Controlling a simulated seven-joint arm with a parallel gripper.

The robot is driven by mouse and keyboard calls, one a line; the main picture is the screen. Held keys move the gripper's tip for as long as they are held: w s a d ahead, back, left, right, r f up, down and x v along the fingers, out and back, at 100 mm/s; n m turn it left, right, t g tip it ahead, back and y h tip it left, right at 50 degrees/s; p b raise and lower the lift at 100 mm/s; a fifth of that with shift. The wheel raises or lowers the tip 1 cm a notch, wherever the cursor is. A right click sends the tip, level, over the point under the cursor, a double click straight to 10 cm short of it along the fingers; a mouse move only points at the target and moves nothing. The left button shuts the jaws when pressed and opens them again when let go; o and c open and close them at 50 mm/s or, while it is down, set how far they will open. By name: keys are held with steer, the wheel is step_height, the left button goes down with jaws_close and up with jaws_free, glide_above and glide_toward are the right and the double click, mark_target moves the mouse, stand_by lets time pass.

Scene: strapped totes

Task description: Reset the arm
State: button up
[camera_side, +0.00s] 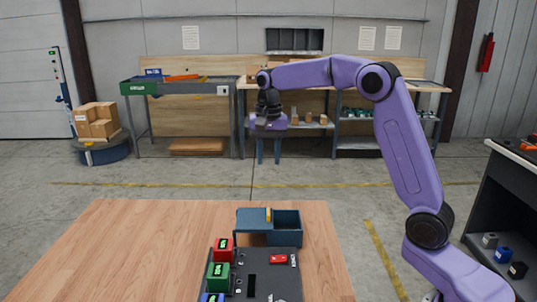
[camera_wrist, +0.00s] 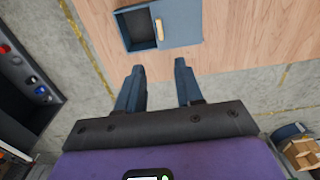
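My purple arm is raised. My gripper (camera_side: 268,160) hangs pointing down, above and behind the wooden table (camera_side: 130,240) in the side view. In the wrist view its two dark blue fingers (camera_wrist: 158,70) are apart with nothing between them, so it is open and empty. A blue box (camera_side: 287,226) stands on the table. Its blue lid (camera_side: 250,222), with a yellow handle (camera_side: 269,215), is slid left, leaving the right part uncovered. The wrist view shows the box (camera_wrist: 128,28) partly open and the lid (camera_wrist: 185,25) beside the opening. My gripper is well clear of both.
A dark board (camera_side: 265,275) lies in front of the box, with a red block (camera_side: 222,250), a green block (camera_side: 217,276) and a blue block (camera_side: 211,297) along its left edge. A small red item (camera_side: 279,260) is on it. A dark shelf (camera_side: 507,205) stands right. The table's left side is clear.

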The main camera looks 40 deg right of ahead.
stand_by(0.4)
steer(key=s+a+f+n, duration=0.1)
steer(key=s+a+n, duration=0.4)
steer(key=s, duration=0.4)
steer(key=s+a+f+n, duration=0.1)
steer(key=s+a+n, duration=0.5)
steer(key=s, duration=0.3)
steer(key=s+d+f+n, duration=0.2)
steer(key=s+n, duration=0.3)
steer(key=s, duration=0.4)
steer(key=s+d+f+n, duration=0.1)
steer(key=s+f+n, duration=0.2)
steer(key=s, duration=0.7)
steer(key=n, duration=0.2)
steer(key=shift+s+d+f+n, duration=0.2)
steer(key=shift+s+d+n, duration=0.05)
steer(key=shift+d+n, duration=0.1)
